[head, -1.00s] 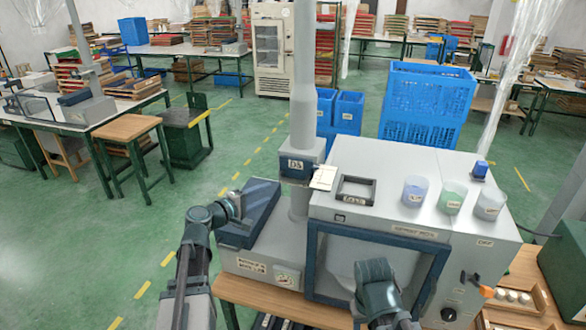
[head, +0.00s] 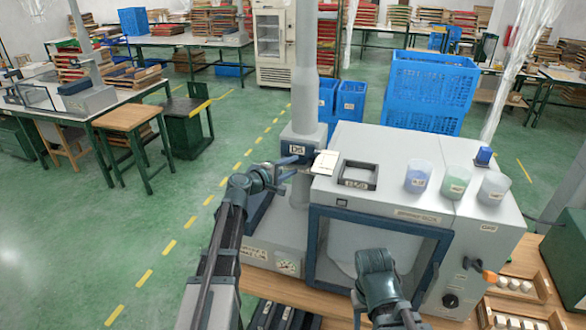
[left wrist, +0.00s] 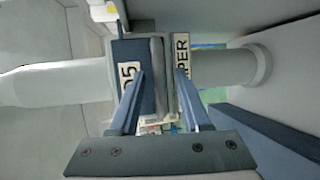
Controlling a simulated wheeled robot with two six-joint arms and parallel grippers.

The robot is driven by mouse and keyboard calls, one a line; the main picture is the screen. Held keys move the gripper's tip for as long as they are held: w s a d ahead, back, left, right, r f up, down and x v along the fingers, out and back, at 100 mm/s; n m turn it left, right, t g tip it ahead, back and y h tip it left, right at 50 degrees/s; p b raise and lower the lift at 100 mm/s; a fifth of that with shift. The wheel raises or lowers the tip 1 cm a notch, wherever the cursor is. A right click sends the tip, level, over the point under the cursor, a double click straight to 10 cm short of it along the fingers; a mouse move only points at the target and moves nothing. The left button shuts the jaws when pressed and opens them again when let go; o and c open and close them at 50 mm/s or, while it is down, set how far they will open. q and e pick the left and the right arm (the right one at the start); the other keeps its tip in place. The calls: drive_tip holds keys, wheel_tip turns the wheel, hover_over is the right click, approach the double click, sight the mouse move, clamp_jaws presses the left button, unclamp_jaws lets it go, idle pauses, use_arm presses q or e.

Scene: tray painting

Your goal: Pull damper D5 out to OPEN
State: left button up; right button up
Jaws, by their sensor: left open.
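Damper D5 (head: 297,150) is a blue box with a white D5 label on the grey vertical pipe (head: 304,75). A pale plate (head: 326,162) sticks out at its right side. My left gripper (head: 288,168) is open at the left front of the damper. In the left wrist view, the D5 box (left wrist: 132,85) and a grey strip beside it lie ahead between the open fingers (left wrist: 160,90), with a partly hidden DAMPER label (left wrist: 182,55) alongside. I cannot tell whether the fingers touch anything. My right arm's end (head: 377,270) is in front of the spray booth; its fingers are hidden.
The grey booth (head: 400,150) carries a dark frame (head: 358,174) and three cups, one a blue-tinted cup (head: 417,177). Blue crates (head: 430,90) stand behind. Green floor on the left is open.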

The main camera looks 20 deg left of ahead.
use_arm(q)
drive_tip(key=shift+w+d+f, duration=0.1)
drive_tip(key=shift+w+d, duration=0.15)
drive_tip(key=shift+w, duration=0.2)
clamp_jaws()
idle(1.2)
